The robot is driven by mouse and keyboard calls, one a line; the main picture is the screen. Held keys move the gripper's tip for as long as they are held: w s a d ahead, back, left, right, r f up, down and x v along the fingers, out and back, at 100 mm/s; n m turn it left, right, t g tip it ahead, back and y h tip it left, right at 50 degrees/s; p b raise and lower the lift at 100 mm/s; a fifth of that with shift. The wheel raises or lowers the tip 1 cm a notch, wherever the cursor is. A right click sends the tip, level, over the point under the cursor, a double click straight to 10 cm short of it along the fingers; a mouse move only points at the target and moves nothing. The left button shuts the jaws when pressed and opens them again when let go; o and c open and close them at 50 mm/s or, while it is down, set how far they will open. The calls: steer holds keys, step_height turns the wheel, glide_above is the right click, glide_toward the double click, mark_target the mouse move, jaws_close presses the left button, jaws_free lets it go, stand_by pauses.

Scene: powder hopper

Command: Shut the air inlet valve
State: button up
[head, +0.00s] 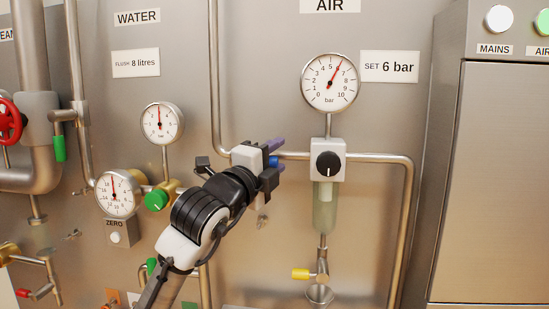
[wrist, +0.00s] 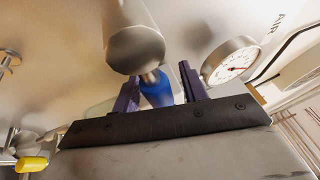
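The air inlet valve shows a blue handle (head: 272,162) on the AIR pipe, left of the regulator; my gripper hides much of the valve in the head view. My gripper (head: 277,152) is at the valve. In the wrist view the blue handle (wrist: 157,91) stands between the two purple fingers of my gripper (wrist: 156,83). The fingers are apart, with a visible gap on the right of the handle; the left finger is close to it, and I cannot tell whether it touches. A grey metal cylinder (wrist: 135,48) is just beyond the handle.
The air gauge (head: 330,83) points near 6 bar, above a regulator with a black knob (head: 328,164). A yellow-handled valve (head: 301,274) hangs below. A vertical pipe (head: 215,80) and the water gauge (head: 162,123) are left of my gripper. A steel cabinet (head: 490,180) stands at right.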

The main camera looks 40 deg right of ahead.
jaws_close()
steer(key=shift+r+n, duration=0.1)
steer(key=shift+n, duration=0.2)
steer(key=shift+w+a+r+n+t+y+p, duration=0.2)
steer(key=shift+w+a+r+n+t+y, duration=1.25)
steer(key=shift+n, duration=2.85)
steer(key=shift+w+a+r+n+t+y+p, duration=0.15)
steer(key=shift+w+r+n+t+y+p, duration=0.35)
steer(key=shift+n+t, duration=2.9)
steer(key=shift+w+a+r+n+t+y+b, duration=0.1)
steer(key=shift+w+a+r+n+t+y, duration=0.9)
steer(key=shift+n, duration=4.2)
steer(key=shift+s+d+r+t+y, duration=0.1)
steer(key=shift+d+r+t+y, duration=0.05)
steer(key=shift+r+t+y, duration=0.1)
jaws_free()
